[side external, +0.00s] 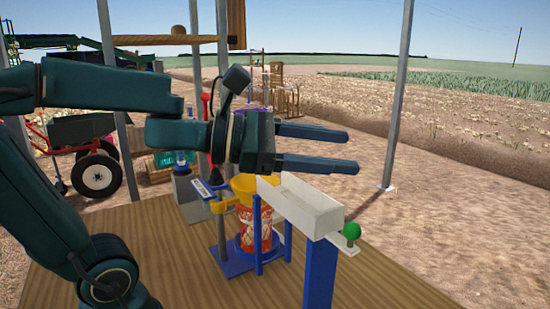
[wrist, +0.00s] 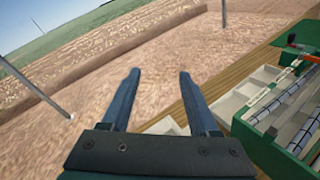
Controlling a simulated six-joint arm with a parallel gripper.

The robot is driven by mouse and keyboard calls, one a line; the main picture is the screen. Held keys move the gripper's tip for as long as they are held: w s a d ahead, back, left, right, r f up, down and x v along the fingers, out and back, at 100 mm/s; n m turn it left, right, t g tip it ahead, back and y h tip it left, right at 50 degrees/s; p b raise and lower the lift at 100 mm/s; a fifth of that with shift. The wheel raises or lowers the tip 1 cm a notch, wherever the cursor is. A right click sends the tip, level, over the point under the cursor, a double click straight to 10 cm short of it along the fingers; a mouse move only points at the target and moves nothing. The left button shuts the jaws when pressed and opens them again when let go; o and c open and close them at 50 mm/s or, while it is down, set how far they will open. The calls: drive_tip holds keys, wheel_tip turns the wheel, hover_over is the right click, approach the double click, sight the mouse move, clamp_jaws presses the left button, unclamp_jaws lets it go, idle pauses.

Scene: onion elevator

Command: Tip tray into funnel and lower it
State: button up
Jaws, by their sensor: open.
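A white rectangular tray (side external: 310,208) sits on a blue post in the side view, with a green knob (side external: 351,231) at its near right end. A yellow funnel (side external: 243,186) is just left of the tray, above an orange-red netted container (side external: 250,226) on a blue base (side external: 228,262). My gripper (side external: 352,152) is open and empty, held level above the tray and funnel, its fingers pointing right. In the wrist view my open fingers (wrist: 160,75) point out over bare ground. Part of a white tray-like piece (wrist: 168,127) shows behind and between the fingers. The tray's inside is partly hidden.
A wooden tabletop (side external: 140,225) carries the stand. A red-knobbed lever (side external: 206,100) and a small labelled plate (side external: 212,190) stand left of the funnel. In the wrist view, a green machine with rollers (wrist: 285,105) is at right. Metal poles (side external: 398,95) rise around; the air right of my fingers is clear.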

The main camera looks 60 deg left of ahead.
drive_tip(key=s+a+r, duration=0.1)
drive_tip(key=a+r, duration=0.3)
drive_tip(key=a, duration=0.4)
drive_tip(key=shift+s+r, duration=0.35)
drive_tip(key=shift+r, duration=0.05)
drive_tip(key=w+a+r+n+t+y, duration=0.3)
drive_tip(key=r+n+t+y, duration=0.3)
drive_tip(key=n, duration=1)
drive_tip(key=s+f+n+g+y, duration=0.3)
drive_tip(key=s+f+n+g, duration=0.15)
drive_tip(key=f+n, duration=0.6)
drive_tip(key=s+f+n+g+y, duration=0.25)
drive_tip(key=f+n+g, duration=0.35)
drive_tip(key=n, duration=0.8)
drive_tip(key=s+d+f+n+g+h, duration=0.4)
drive_tip(key=s+d+f+n, duration=0.1)
drive_tip(key=s+d+f, duration=0.2)
drive_tip(key=shift+s+d+f, duration=0.3)
drive_tip(key=shift+s+f, duration=0.2)
drive_tip(key=shift+f, duration=0.3)
